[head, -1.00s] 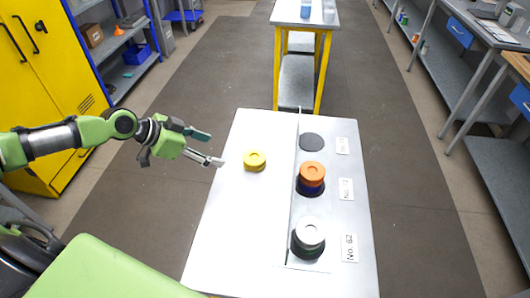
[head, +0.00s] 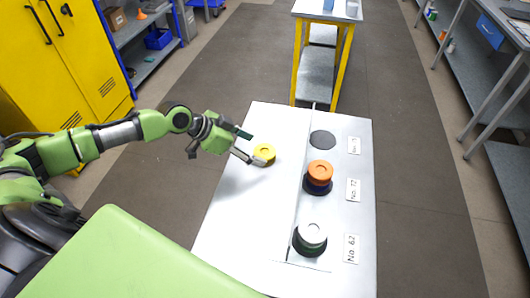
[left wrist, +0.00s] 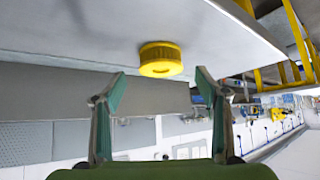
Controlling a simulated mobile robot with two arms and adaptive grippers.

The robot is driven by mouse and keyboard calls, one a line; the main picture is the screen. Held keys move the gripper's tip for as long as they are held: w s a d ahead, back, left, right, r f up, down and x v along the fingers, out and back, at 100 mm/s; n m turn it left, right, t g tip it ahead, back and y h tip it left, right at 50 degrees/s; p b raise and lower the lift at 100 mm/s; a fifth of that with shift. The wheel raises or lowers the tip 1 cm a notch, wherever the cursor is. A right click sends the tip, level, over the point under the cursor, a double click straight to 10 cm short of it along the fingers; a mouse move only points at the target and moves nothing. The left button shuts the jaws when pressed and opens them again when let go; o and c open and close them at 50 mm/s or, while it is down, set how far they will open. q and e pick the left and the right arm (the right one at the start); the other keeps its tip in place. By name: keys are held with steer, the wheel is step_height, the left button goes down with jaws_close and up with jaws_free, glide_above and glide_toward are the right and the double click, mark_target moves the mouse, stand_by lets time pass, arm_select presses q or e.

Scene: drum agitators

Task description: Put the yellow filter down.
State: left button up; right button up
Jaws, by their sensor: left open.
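The yellow filter (head: 264,152) is a round, ringed disc. It rests flat on the left part of the pale tabletop (head: 238,215), left of the thin raised divider. My left gripper (head: 250,147) is open beside its left side in the head view, with one fingertip overlapping the filter's lower edge. In the left wrist view the yellow filter (left wrist: 160,60) shows beyond and between the two spread green fingertips (left wrist: 160,80), with nothing held. I cannot tell whether a finger touches it. My right gripper is not in view.
Right of the divider, a bare dark round pad (head: 323,139) lies at the back. An orange filter (head: 320,170) sits on a dark blue base, and a white filter (head: 312,233) on a dark green one. Numbered labels lie beside them. The tabletop left of the divider is otherwise clear.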

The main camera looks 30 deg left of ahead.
mark_target(265, 151)
arm_select(q)
steer(key=shift+w+d+f+p, duration=0.1)
steer(key=shift+w+d+p, duration=0.05)
steer(key=shift+w+p, duration=0.15)
steer(key=p+x, duration=0.2)
steer(key=x, duration=0.2)
steer(key=shift+w+d, duration=0.1)
steer(key=shift+w, duration=0.05)
steer(key=shift+w+f, duration=0.1)
steer(key=shift+f, duration=0.15)
steer(key=c, duration=1.1)
steer(key=shift+r, duration=0.1)
